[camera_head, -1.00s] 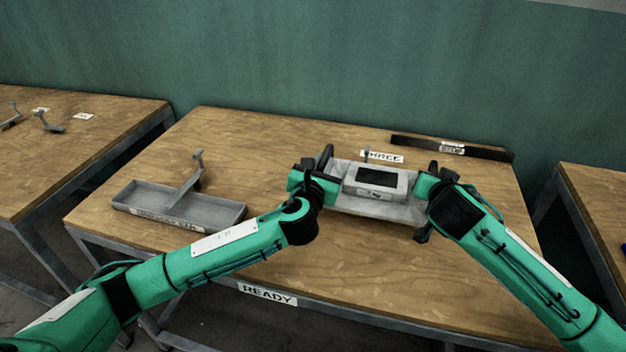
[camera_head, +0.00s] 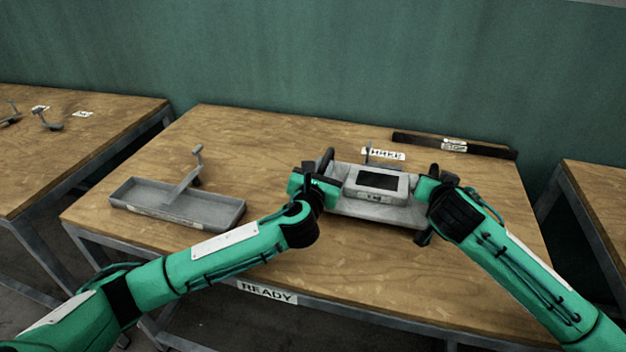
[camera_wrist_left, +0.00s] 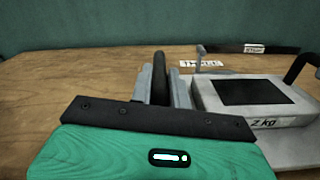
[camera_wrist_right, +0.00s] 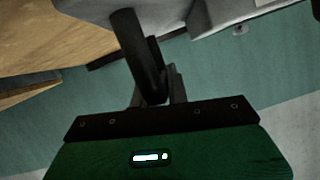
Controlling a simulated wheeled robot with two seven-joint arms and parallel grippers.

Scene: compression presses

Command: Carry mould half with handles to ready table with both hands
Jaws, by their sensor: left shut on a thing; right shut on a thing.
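The mould half (camera_head: 345,205) is a grey metal plate with a raised block (camera_head: 377,184) that has a dark rectangular recess. It hangs between my two grippers above the ready table (camera_head: 300,255), whose front edge carries a READY label. My left gripper (camera_head: 318,178) is shut on the black handle at its left end; the handle stands between the fingers in the left wrist view (camera_wrist_left: 161,80). My right gripper (camera_head: 432,186) is shut on the right handle, seen in the right wrist view (camera_wrist_right: 148,70). The block reads "2 kg" in the left wrist view. The gap beneath the plate is hard to judge.
A grey tray (camera_head: 225,212) with a bracket-like tool (camera_head: 190,172) leaning in it stands at the table's left. A dark bar (camera_head: 470,147) and a white label (camera_head: 383,154) lie at the back. The table's front middle is clear. Other tables stand left and right.

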